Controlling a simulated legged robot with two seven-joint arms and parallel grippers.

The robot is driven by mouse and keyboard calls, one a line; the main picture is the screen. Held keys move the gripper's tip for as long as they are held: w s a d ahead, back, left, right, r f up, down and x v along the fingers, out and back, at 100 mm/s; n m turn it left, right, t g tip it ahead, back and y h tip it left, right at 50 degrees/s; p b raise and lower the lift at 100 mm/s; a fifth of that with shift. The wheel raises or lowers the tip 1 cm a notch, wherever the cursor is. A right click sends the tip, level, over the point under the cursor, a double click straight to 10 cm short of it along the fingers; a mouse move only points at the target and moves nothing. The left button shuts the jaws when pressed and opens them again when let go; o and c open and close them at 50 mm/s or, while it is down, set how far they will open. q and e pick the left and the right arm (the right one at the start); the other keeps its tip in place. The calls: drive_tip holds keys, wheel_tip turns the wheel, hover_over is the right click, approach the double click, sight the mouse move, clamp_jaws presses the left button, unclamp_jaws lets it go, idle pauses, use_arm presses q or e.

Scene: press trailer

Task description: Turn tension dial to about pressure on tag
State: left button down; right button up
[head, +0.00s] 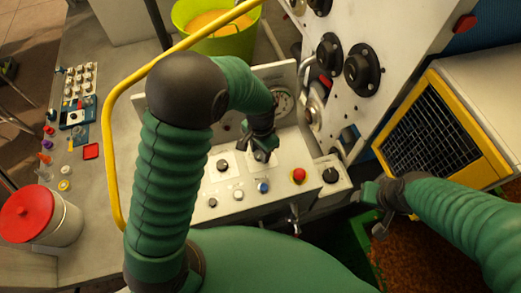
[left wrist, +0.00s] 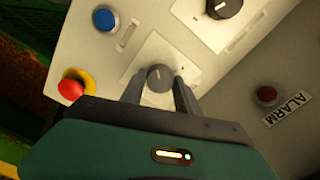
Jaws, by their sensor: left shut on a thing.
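The tension dial is probably the small dark knob (left wrist: 159,77) on a pale square plate, seen between the fingers in the left wrist view. My left gripper (left wrist: 160,90) is shut on this knob, one finger on each side. In the head view my left gripper (head: 260,152) reaches down to the pale control panel (head: 225,205) and mostly hides the knob. A round pressure gauge (head: 283,102) stands behind it, its needle too small to read. I cannot make out a tag with a pressure value. My right gripper (head: 374,211) is empty, its fingers apart, right of the panel.
Near the knob are a blue button (left wrist: 104,20), a red emergency stop (left wrist: 71,88), another black knob (left wrist: 224,8) and a red alarm lamp (left wrist: 267,95). A yellow rail (head: 112,130) curves beside my left arm. A yellow-framed grille (head: 440,125) stands at the right.

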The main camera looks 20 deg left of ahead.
use_arm(q)
drive_tip(key=shift+w+m, duration=0.1)
drive_tip(key=shift+m, duration=0.2)
drive_tip(key=shift+r+m, duration=0.1)
drive_tip(key=shift+m, duration=0.8)
drive_tip(key=shift+m+p, duration=0.45)
drive_tip(key=shift+m, duration=1.25)
drive_tip(key=c, duration=0.9)
unclamp_jaws()
wheel_tip(320, 180, up, 17)
drive_tip(key=b, duration=0.2)
drive_tip(key=shift+f, duration=0.2)
